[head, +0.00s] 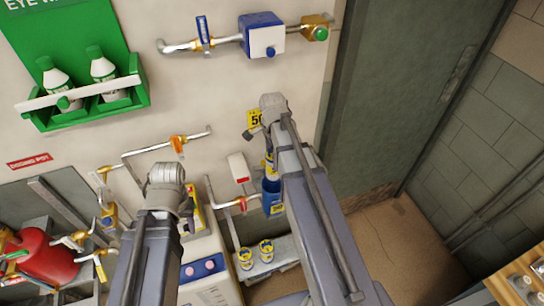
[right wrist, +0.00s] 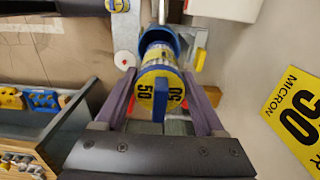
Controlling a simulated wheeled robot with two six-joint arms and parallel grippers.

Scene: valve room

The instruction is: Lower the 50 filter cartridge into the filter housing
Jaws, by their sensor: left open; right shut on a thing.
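The 50 filter cartridge (right wrist: 158,82) has a yellow end marked 50 and a blue tab. My right gripper (right wrist: 163,98) is shut on it, one finger on each side. The blue filter housing (right wrist: 160,38) is open beyond it, and the cartridge's far end overlaps the rim; how deep it sits cannot be told. In the head view, the cartridge (head: 270,166) is over the housing (head: 273,194), partly hidden by my right arm. My left gripper (head: 184,208) is open and apart, low on the left, its fingers mostly hidden behind my arm.
Two yellow-banded cartridges (head: 255,254) stand on a low ledge. A yellow 50 micron sign (right wrist: 297,110) is on the wall near the housing. Pipes with valves (head: 178,146), a white cabinet (head: 205,275) and a red tank (head: 48,255) lie left. Floor (head: 390,245) is clear to the right.

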